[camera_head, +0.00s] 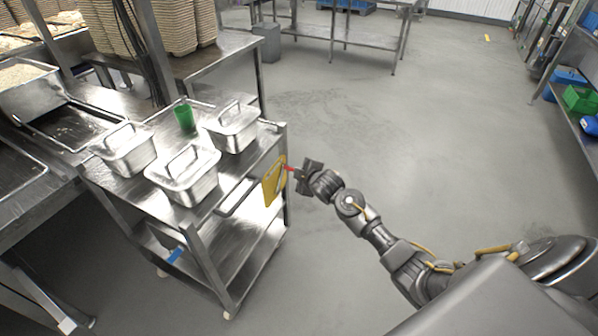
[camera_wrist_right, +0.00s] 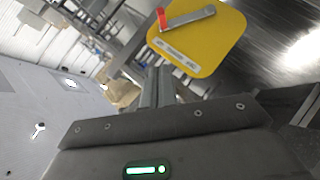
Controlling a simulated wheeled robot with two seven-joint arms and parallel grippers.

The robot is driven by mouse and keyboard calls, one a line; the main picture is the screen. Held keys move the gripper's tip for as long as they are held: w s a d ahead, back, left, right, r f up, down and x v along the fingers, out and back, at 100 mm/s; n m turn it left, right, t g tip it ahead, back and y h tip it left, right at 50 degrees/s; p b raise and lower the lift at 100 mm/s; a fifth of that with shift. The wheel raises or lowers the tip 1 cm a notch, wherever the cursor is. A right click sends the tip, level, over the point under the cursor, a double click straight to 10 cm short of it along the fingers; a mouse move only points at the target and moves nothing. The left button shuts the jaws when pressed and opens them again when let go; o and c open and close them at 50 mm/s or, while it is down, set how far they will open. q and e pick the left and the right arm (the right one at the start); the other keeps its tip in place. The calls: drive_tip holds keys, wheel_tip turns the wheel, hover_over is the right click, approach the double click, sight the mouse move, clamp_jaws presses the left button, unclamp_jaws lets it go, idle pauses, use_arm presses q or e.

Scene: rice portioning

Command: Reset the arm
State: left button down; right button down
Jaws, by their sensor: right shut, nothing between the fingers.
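My right arm comes in from the lower right of the head view and reaches toward the steel cart. Its dark gripper (camera_head: 304,177) is beside the cart's right side, close to a yellow panel (camera_head: 272,186) that hangs there. In the wrist view the gripper (camera_wrist_right: 158,85) is shut and empty. The same yellow panel (camera_wrist_right: 222,50), with a grey bar and a red end piece (camera_wrist_right: 161,19), shows just beyond the fingertips. Whether the fingers touch it cannot be told. My left gripper is out of view.
The steel cart (camera_head: 220,200) carries several lidded steel containers (camera_head: 185,172) and a green cup (camera_head: 184,117). Steel counters with stacked tan trays stand at the left and back. A shelf with a green bin (camera_head: 580,99) is at the far right. The floor between is clear.

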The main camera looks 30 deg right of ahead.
idle(0.4)
